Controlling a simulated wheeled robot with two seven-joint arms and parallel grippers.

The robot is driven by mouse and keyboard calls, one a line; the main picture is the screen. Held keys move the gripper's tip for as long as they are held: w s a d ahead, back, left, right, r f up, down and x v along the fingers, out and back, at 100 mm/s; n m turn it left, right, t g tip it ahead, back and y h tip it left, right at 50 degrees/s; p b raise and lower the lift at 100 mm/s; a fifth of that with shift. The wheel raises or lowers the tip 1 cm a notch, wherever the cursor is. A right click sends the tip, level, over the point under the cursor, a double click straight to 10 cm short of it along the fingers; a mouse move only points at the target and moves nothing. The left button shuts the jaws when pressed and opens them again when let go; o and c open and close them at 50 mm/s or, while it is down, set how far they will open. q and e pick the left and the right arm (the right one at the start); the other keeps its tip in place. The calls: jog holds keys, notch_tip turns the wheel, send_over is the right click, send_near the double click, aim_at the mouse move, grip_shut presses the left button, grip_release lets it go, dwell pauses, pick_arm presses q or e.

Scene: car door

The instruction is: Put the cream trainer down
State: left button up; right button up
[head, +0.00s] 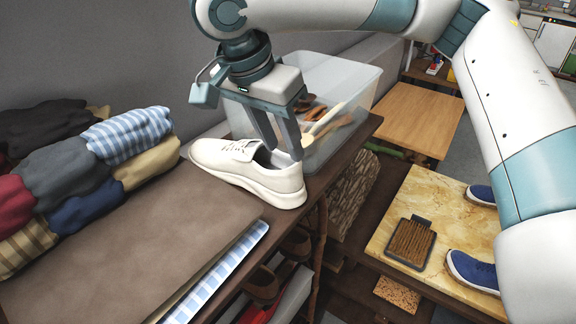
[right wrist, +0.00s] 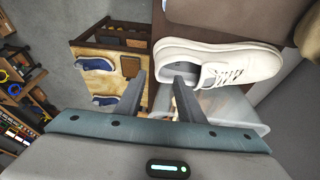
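The cream trainer (head: 240,172) sits upright on the brown bench top (head: 150,240), its toe to the left and its heel near the bench's right edge. It also shows in the right wrist view (right wrist: 222,62). My right gripper (head: 283,150) is just above the heel end, fingers pointing down and clearly apart. One finger is at the shoe's opening and the other is beyond the heel. I cannot tell whether either finger touches the shoe. My left gripper is not in view.
A clear plastic bin (head: 345,80) with shoes stands right behind the trainer. Rolled clothes (head: 85,160) lie at the left. Lower right, a marbled board (head: 400,190) holds a brush (head: 411,243) and blue shoes (head: 472,270).

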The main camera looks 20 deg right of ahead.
jog(key=shift+b+v, duration=0.55)
jog(key=shift+v, duration=1.3)
jog(key=shift+o, duration=0.2)
